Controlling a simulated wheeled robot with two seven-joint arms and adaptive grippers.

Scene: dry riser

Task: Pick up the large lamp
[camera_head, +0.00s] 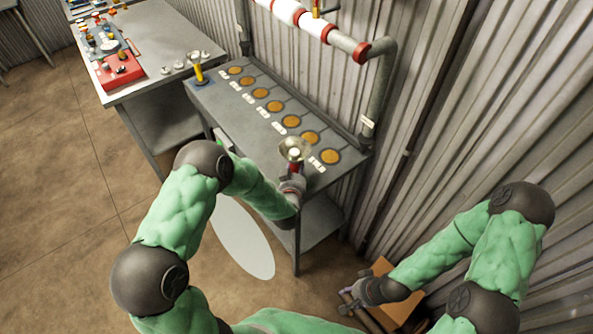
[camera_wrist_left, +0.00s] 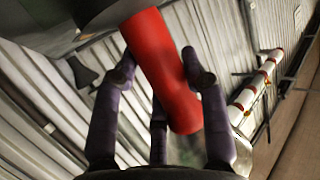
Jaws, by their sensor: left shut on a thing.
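The large lamp (camera_head: 294,150) has a round, pale metallic head and a red handle. It is at the near end of the grey bench, at my left gripper (camera_head: 292,184). In the left wrist view, the red handle (camera_wrist_left: 160,40) lies between the dark fingers of my left gripper (camera_wrist_left: 163,75), which is shut on it. Part of the grey head shows at the top left there. I cannot tell from the head view whether the lamp touches the bench top. My right gripper (camera_head: 362,292) is low at the bottom right, away from the lamp; its finger opening is unclear.
The grey bench (camera_head: 225,98) carries a row of orange discs with white labels and a yellow-handled item (camera_head: 198,72). A red box (camera_head: 120,70) sits on the table behind. A pipe (camera_head: 381,85) runs along the corrugated wall. A cardboard box (camera_head: 405,303) is beside my right gripper.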

